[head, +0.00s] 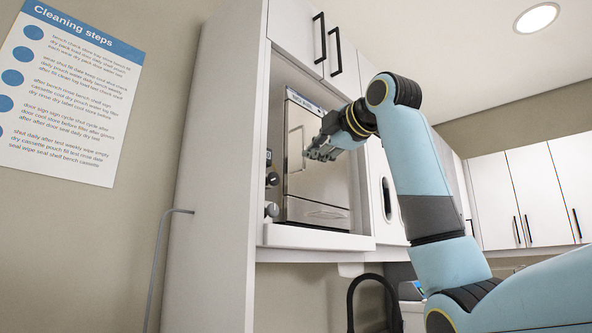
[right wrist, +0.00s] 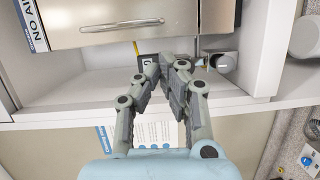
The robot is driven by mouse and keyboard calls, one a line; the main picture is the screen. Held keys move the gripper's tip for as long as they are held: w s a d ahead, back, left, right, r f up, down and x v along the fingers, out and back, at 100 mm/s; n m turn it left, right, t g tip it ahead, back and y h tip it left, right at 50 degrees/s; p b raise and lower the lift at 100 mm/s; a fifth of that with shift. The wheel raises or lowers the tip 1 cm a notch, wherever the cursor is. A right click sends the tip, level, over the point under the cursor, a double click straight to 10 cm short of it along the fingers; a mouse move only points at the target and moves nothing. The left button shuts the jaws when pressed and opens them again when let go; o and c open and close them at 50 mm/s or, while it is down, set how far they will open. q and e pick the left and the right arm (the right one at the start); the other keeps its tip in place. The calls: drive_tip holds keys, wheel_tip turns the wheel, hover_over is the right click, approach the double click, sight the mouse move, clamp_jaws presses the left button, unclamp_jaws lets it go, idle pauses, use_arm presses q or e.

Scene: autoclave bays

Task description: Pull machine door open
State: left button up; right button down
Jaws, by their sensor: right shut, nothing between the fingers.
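The machine is a steel unit set in a white cabinet bay. Its door (head: 308,178) is flush with the front and looks shut. The door's vertical bar handle (right wrist: 122,25) is near the door's left edge and shows pale in the head view (head: 296,150). My right gripper (head: 318,152) is in front of the door, to the right of the handle in the head view. In the right wrist view its fingers (right wrist: 165,70) are close together and empty, apart from the handle. My left gripper is not in view.
A drawer panel (head: 318,213) lies below the door. Knobs (head: 271,209) stick out left of the machine, one large in the right wrist view (right wrist: 224,62). A white ledge (head: 310,238) runs below. A grey bent rail (head: 166,240) stands at left.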

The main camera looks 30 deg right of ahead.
sight(289, 157)
drive_tip(key=shift+n, duration=0.3)
drive_tip(key=w+r+p, duration=0.1)
drive_tip(key=w, duration=0.2)
drive_tip(key=w+r+p, duration=0.1)
drive_tip(key=w, duration=0.1)
drive_tip(key=w+r+p, duration=0.1)
drive_tip(key=w, duration=0.2)
drive_tip(key=shift+w, duration=0.3)
drive_tip(key=shift+w+f, duration=0.15)
drive_tip(key=shift+w, duration=0.2)
